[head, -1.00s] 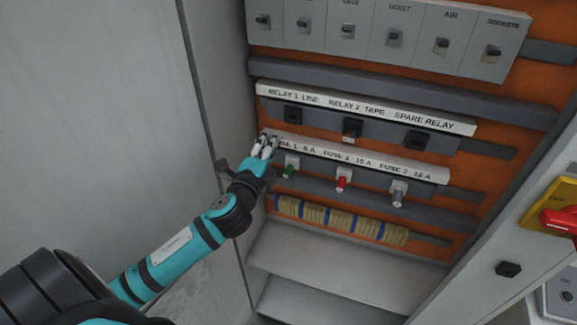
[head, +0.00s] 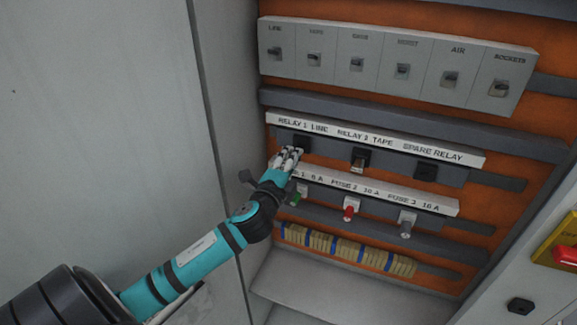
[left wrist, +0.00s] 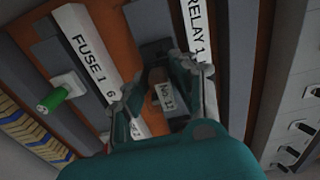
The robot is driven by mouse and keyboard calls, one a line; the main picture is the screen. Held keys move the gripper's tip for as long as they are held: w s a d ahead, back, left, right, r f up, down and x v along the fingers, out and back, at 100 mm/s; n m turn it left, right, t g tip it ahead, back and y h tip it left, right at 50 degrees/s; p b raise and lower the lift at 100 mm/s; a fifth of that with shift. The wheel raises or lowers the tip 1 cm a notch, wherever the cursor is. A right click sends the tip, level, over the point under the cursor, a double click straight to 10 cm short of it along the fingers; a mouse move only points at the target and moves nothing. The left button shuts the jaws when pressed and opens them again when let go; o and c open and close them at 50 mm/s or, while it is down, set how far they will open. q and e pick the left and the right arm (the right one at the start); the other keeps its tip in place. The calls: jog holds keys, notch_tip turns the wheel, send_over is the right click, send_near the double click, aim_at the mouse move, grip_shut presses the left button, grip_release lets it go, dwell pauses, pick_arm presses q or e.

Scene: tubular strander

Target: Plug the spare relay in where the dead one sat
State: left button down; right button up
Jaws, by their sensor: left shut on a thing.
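My left gripper (head: 287,155) is shut on a small relay (left wrist: 168,94) with a pale label that seems to read "No. 11". The relay is between the fingers in the left wrist view and mostly hidden in the head view. The fingertips are just below and left of the black relay 1 socket (head: 302,143), which also shows behind the relay in the left wrist view (left wrist: 156,48). I cannot tell whether relay and socket touch. The spare relay socket (head: 426,172) looks empty. The relay 2 position holds a relay (head: 359,159). My right gripper is not in view.
Just below is the fuse row, with a green fuse (head: 298,197), a red fuse (head: 349,208) and a grey fuse (head: 407,223). Switches (head: 403,70) line the top. The cabinet's left wall (head: 232,110) is close to my arm. A small black object (head: 520,306) is at lower right.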

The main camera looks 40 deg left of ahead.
pick_arm(q)
jog(key=shift+x, duration=1.5)
jog(key=shift+w+a, duration=0.15)
jog(key=shift+w, duration=0.45)
dwell(1.6)
jog(key=c, duration=1)
grip_release()
jog(key=shift+o, duration=0.2)
jog(key=v, duration=1.2)
